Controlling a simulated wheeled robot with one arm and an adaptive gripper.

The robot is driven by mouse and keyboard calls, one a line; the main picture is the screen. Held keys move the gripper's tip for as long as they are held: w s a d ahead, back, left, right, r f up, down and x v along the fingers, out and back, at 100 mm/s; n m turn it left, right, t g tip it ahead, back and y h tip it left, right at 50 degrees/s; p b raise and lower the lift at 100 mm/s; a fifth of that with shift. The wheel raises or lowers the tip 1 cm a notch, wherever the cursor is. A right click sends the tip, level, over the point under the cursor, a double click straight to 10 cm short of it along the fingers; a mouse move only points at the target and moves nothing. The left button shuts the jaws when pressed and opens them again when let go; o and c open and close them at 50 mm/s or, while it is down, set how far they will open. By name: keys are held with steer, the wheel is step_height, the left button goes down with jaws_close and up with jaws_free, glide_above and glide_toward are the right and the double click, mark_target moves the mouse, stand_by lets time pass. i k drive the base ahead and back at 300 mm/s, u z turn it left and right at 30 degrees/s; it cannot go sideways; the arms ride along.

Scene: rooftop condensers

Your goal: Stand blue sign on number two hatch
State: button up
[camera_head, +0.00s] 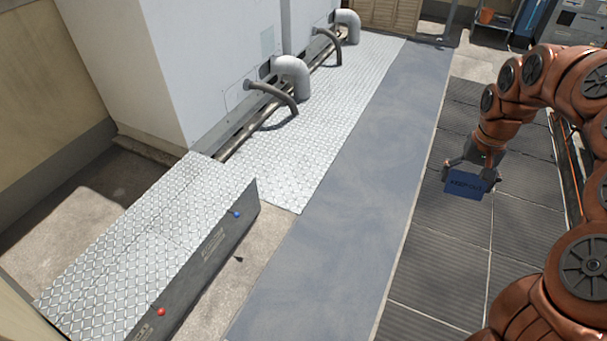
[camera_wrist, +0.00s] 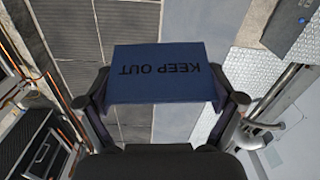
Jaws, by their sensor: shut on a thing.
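My gripper (camera_head: 469,173) is shut on the blue sign (camera_head: 464,186), above the dark grey paving at the right in the head view. In the wrist view the sign (camera_wrist: 165,78) spans my gripper (camera_wrist: 172,98), a finger at each side, and its KEEP OUT lettering appears upside down. The low box at the left has a diamond-plate top with a seam across it, seemingly two hatches (camera_head: 190,200) (camera_head: 105,278). Its dark front face carries a blue knob (camera_head: 237,213), a red knob (camera_head: 161,312) and markings too small to read, so I cannot tell which hatch is number two.
A smooth grey walkway (camera_head: 350,180) lies clear between the box and the paving. Large white housings with bent grey pipes (camera_head: 292,75) stand behind the box, beside a diamond-plate floor strip (camera_head: 340,110). A shelf with an orange pot (camera_head: 487,15) stands far back right.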

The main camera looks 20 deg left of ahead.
mark_target(204, 200)
steer(key=u, duration=0.55)
steer(key=i, duration=1.25)
steer(key=u, duration=1.85)
steer(key=i, duration=1.35)
steer(key=u, duration=0.55)
